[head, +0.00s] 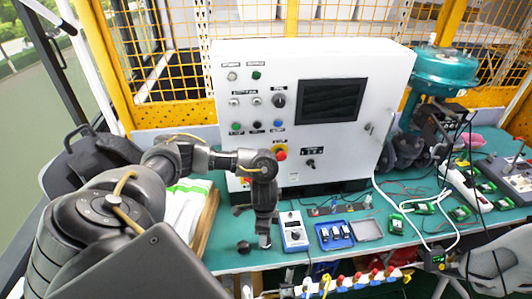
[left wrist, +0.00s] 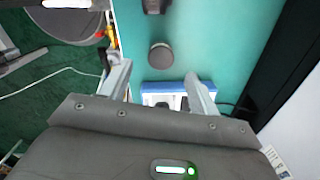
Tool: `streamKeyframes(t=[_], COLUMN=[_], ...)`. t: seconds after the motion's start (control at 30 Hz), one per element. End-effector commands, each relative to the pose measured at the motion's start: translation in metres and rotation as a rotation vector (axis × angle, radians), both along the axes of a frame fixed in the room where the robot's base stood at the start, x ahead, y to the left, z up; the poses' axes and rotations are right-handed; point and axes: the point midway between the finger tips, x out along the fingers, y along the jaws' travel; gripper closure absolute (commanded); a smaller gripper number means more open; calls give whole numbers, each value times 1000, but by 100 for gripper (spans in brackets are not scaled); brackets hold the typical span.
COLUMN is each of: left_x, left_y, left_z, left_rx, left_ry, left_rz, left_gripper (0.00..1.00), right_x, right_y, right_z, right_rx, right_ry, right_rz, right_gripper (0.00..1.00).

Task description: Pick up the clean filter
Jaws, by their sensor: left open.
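A small dark grey round piece (head: 243,247) stands on the teal bench near its front edge, just left of my left gripper (head: 264,238). It also shows in the left wrist view (left wrist: 160,55) as a short cylinder with a lighter top, beyond the fingertips. I take it to be the filter, but no label shows whether it is the clean one. My left gripper (left wrist: 160,86) points down, open, with nothing held between its fingers. A blue and white handheld device (head: 293,231) lies right of the gripper; its edge appears behind the fingers in the wrist view. My right gripper is not in view.
A white control cabinet (head: 312,110) stands behind the gripper. A blue tray (head: 334,246) with several small parts and a grey tray (head: 366,230) lie to the right. Green boards, cables and a teal valve actuator (head: 444,68) fill the far right. Packets lie left.

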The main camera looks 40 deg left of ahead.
Motion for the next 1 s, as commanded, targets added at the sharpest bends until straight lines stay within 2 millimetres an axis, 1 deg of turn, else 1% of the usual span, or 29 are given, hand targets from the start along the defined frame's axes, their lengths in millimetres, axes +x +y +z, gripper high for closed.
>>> streamKeyframes(t=[0.03,0.13,0.3,0.4,0.47,0.57,0.6,0.7,0.8,1.0], left_x=[0,0,-1,-1,-2,-3,-2,-2,-2,-2], left_y=[0,1,2,2,1,2,2,1,2,2], left_z=[-7,-17,-22,-26,-33,-48,-55,-67,-73,-74], left_rx=[2,1,1,2,2,3,3,1,2,2], left_ry=[1,0,-2,0,1,2,1,0,-1,-2], left_rz=[3,3,3,5,5,6,6,6,4,4], left_gripper=[38,38,38,38,38,38,38,38,38,38], right_x=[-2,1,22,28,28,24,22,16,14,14], right_y=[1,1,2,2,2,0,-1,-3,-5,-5], right_z=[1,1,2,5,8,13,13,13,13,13], right_rx=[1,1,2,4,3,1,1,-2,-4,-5], right_ry=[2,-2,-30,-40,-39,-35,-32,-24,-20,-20], right_rz=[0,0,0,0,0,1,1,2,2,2], right_gripper=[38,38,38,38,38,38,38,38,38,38])
